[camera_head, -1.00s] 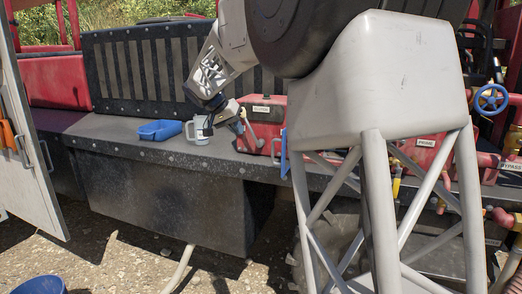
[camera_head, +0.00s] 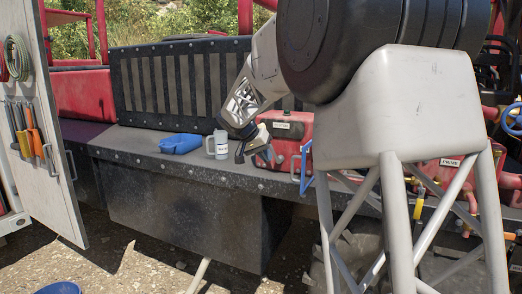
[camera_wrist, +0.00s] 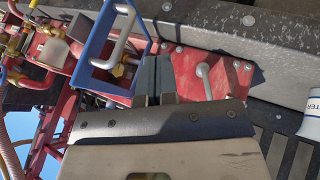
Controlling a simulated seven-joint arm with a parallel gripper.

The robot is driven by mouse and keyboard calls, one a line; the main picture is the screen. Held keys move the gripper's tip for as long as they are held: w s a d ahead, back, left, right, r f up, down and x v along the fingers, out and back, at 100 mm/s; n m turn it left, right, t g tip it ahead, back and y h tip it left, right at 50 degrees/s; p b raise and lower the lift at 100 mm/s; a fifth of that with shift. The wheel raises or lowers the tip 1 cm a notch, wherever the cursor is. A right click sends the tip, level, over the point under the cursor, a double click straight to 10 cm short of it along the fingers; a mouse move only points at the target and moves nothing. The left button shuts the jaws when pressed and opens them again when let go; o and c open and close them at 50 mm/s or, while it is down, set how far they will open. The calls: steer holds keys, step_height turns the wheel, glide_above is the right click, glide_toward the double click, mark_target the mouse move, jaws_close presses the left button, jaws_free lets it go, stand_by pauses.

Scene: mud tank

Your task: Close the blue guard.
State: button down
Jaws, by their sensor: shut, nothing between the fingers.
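The blue guard (camera_wrist: 90,62) is a flat-sided open frame in the wrist view, upper left, beside a grey handle (camera_wrist: 124,38). It stands out at the front of the red box (camera_wrist: 190,72). In the head view the guard (camera_head: 305,168) shows as a thin blue frame at the bench's front edge, partly behind my column. My gripper (camera_wrist: 153,72) is shut and empty, its fingertips over the red box, right of the guard and apparently apart from it. In the head view my gripper (camera_head: 267,155) is left of the guard.
A blue tub or scoop (camera_head: 182,143) lies farther left on the dark bench (camera_head: 130,140). A red box with a lever (camera_head: 288,128) stands right. Red and yellow pipework (camera_wrist: 45,45) lies beyond the guard.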

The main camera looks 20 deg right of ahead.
mark_target(305, 161)
steer(key=s+d+f, duration=0.2)
steer(key=d+f, duration=0.1)
steer(key=d, duration=0.3)
steer(key=shift+f, duration=0.4)
steer(key=shift+s, duration=0.25)
